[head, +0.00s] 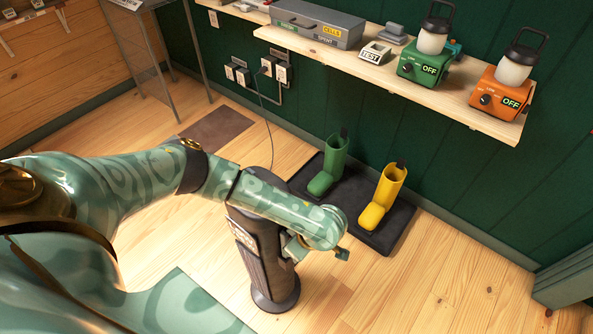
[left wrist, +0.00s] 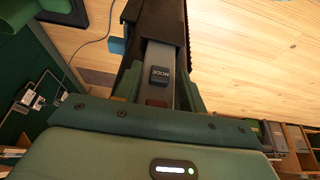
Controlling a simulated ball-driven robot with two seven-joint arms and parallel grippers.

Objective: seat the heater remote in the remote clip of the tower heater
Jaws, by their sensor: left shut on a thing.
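The dark tower heater (head: 262,262) stands upright on the wood floor, partly behind my left arm in the head view. My left gripper (head: 294,248) is at the heater's upper right side. In the left wrist view, my left gripper's green fingers are shut on the grey heater remote (left wrist: 158,98), which has a dark MODE button. The remote's far end meets a dark part of the heater (left wrist: 157,18). I cannot tell whether that end is inside the remote clip or only in front of it. The remote is hidden in the head view. My right gripper is not in view.
A dark mat (head: 397,232) behind the heater holds a green boot (head: 330,165) and a yellow boot (head: 384,196). A wall shelf (head: 455,107) carries a grey box (head: 305,22) and two lanterns. A cord (head: 268,130) runs from the wall outlets towards the heater. The right foreground floor is clear.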

